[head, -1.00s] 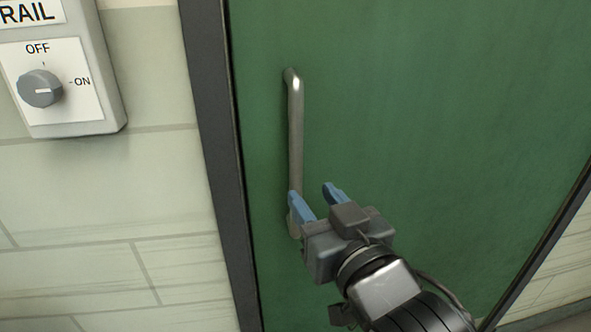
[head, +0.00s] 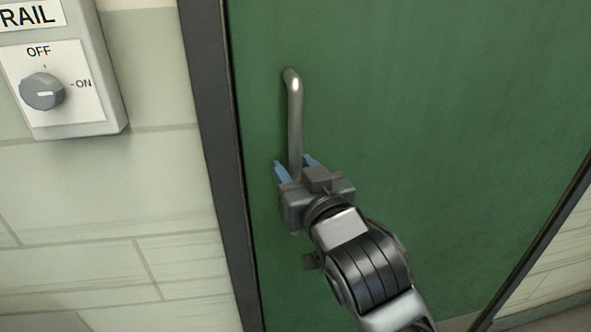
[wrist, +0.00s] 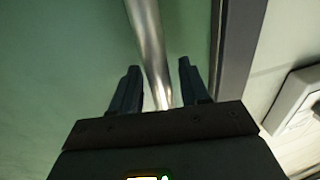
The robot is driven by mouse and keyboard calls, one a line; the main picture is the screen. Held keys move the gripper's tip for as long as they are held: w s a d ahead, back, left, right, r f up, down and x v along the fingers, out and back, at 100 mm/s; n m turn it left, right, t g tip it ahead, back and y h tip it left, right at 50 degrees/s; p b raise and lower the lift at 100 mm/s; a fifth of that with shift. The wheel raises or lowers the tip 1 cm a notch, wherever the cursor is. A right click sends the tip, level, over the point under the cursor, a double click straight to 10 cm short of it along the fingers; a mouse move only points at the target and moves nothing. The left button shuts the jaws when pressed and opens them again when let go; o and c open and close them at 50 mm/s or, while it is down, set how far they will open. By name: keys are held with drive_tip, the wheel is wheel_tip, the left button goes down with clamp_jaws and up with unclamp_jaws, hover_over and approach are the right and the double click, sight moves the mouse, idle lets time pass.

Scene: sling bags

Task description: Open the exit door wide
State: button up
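The green exit door (head: 420,120) is shut in its dark frame (head: 208,110). Its vertical metal bar handle (head: 294,115) is on the door's left side in the head view. My gripper (head: 294,164) is at the lower part of the handle, one blue finger on each side of it. In the wrist view the handle (wrist: 148,40) runs down between the two fingers of my gripper (wrist: 158,82), with gaps showing on both sides. The fingers are open. The handle's lower end is hidden behind my gripper in the head view.
A grey switch box (head: 105,85) with a knob (head: 42,91) and OFF and ON marks is on the pale block wall (head: 110,200) left of the door. The box also shows at the right of the wrist view (wrist: 290,100).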

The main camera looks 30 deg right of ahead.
clamp_jaws()
drive_tip(key=shift+s, duration=0.1)
idle(0.4)
